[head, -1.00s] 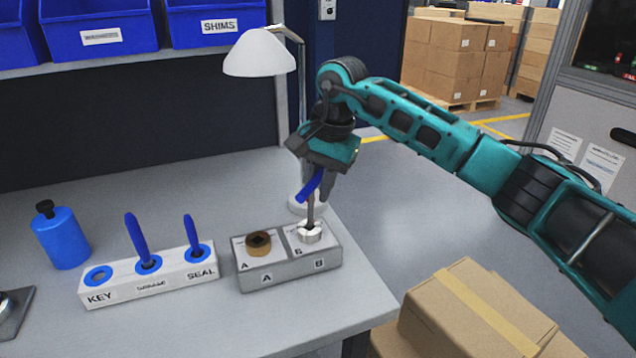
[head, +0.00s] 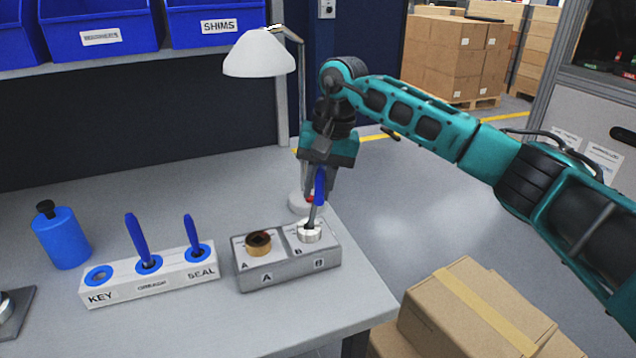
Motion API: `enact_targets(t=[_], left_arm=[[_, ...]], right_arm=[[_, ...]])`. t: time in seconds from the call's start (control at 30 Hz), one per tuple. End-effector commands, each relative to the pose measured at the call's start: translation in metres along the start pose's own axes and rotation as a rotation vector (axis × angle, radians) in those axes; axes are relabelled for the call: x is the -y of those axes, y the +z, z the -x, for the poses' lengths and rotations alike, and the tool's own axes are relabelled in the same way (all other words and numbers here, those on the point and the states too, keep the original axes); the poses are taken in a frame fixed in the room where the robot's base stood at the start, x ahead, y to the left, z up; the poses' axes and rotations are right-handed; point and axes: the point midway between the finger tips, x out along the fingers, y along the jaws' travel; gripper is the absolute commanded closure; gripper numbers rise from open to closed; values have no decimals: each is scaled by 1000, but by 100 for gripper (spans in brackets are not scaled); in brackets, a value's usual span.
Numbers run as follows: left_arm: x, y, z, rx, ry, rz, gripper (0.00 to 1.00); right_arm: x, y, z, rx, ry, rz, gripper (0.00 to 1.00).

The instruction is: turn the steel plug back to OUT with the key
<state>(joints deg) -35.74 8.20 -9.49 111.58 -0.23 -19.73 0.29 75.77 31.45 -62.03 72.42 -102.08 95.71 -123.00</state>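The steel plug (head: 300,236) sits in the B side of a grey housing block (head: 292,270). The key (head: 312,213) has a blue handle and a dark shank that stands down into the plug's top, nearly upright. My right gripper (head: 318,188) points down above the plug and is shut on the key's blue handle. The brass plug (head: 258,245), with a dark socket, sits in the A side. Any OUT marking near the steel plug is too small to read. My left gripper is not in view.
A white rack (head: 150,289) labelled KEY, a blurred middle word and SEAL stands left of the block; its KEY hole is empty and two blue-handled tools stand in the others. A blue bottle (head: 62,240) is far left. A lamp (head: 258,55) stands behind. Cartons (head: 470,310) are at the right.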

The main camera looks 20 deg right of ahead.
Motion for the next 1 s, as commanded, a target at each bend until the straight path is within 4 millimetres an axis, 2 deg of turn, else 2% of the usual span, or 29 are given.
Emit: enact_targets(t=[0.1, 0.43, 0.7, 1.0], left_arm=[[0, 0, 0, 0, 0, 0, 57], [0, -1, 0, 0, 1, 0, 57], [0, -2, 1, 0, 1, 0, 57], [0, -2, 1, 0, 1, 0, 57]], right_arm=[[0, 2, -1, 20, 3, 69, 100], [0, 2, -1, 28, 3, 98, 100], [0, 2, -1, 71, 3, 301, 100], [-1, 2, -2, 74, 5, 318, 100]])
